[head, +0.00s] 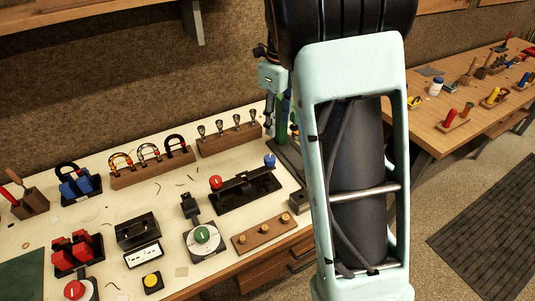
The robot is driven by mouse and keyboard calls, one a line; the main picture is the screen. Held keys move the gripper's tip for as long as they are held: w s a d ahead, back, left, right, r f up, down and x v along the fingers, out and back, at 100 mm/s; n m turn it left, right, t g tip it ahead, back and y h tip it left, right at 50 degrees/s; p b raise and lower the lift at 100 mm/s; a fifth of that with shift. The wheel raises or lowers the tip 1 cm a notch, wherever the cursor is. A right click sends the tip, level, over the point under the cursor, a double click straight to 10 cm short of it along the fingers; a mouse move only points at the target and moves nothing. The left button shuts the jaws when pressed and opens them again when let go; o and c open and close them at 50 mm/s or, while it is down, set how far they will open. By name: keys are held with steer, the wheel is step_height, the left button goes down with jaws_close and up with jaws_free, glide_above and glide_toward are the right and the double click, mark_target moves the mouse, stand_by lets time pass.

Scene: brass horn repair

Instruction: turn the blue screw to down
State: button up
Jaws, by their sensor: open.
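In the head view, a small blue knob-like piece (269,160) stands at the right end of a long black fixture (240,193) on the workbench; it looks like the blue screw. A similar red knob (215,182) stands at the fixture's left end. The blue piece is too small to tell which way it is turned. My arm rises large at the right of the picture, to the right of the fixture.
A green knob on a grey base (203,236) and a wooden block with brass pegs (263,232) stand in front of the fixture. Racks of horseshoe-shaped pieces (150,165) and small bulb-ended pieces (229,137) stand behind. A second bench (450,80) is at the right.

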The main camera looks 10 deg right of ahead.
mark_target(269, 157)
steer(key=shift+m+g, duration=0.3)
steer(key=shift+m, duration=0.6)
steer(key=f, duration=0.3)
steer(key=a+f, duration=0.1)
steer(key=f, duration=0.3)
steer(key=a+f, duration=0.1)
steer(key=f, duration=0.3)
steer(key=shift+s+a+f+p, duration=0.15)
steer(key=shift+s+a+p, duration=0.1)
steer(key=shift+s+p, duration=0.15)
steer(key=shift+c, duration=0.4)
jaws_close()
